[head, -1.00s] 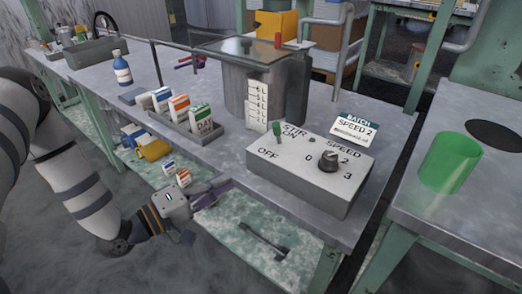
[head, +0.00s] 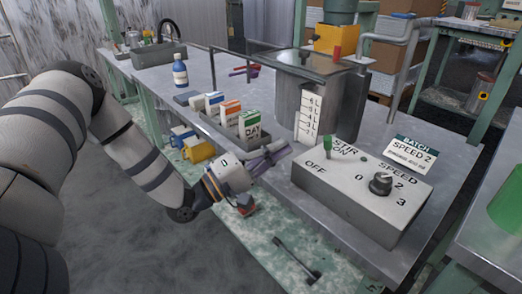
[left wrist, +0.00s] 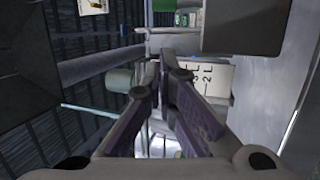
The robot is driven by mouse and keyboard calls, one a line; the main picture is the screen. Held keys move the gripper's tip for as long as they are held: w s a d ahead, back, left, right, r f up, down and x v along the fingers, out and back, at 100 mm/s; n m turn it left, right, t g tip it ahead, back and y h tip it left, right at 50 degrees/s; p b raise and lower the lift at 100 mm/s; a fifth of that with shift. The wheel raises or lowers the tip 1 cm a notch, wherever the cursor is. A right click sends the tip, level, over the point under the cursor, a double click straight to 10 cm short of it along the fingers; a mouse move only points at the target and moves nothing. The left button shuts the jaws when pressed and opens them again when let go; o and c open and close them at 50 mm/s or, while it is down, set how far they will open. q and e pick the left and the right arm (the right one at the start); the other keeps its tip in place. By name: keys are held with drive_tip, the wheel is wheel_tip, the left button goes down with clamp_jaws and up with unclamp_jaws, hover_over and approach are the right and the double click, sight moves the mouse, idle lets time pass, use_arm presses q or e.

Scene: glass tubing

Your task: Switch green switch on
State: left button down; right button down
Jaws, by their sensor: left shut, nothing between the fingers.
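The green switch (head: 328,147) is a small green lever standing on the top of a grey control box (head: 345,221), between the printed words OFF and STIR ON. My left gripper (head: 286,150) is shut and empty. In the head view it is left of the control box, near the table's front edge, apart from the switch. In the left wrist view its purple fingers (left wrist: 168,68) come together at the tips. The switch cannot be made out in the left wrist view. My right gripper is not in view.
The box also carries a black speed knob (head: 380,183). A BATCH SPEED 2 card (head: 413,153) stands behind it. A metal tank (head: 335,95) with a level scale (head: 307,115) is behind the switch. A tray of small cartons (head: 232,137) sits left of my gripper.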

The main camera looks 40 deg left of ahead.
sight(296, 158)
use_arm(q)
drive_tip(key=w+d, duration=0.1)
drive_tip(key=w+d+r, duration=0.1)
drive_tip(key=w+d, duration=0.1)
drive_tip(key=shift+w, duration=0.1)
drive_tip(key=shift+w+d+r, duration=0.15)
drive_tip(key=shift+w+d, duration=0.15)
drive_tip(key=shift+d, duration=0.25)
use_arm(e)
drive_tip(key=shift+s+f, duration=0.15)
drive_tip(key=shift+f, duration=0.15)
use_arm(q)
drive_tip(key=shift+r, duration=0.1)
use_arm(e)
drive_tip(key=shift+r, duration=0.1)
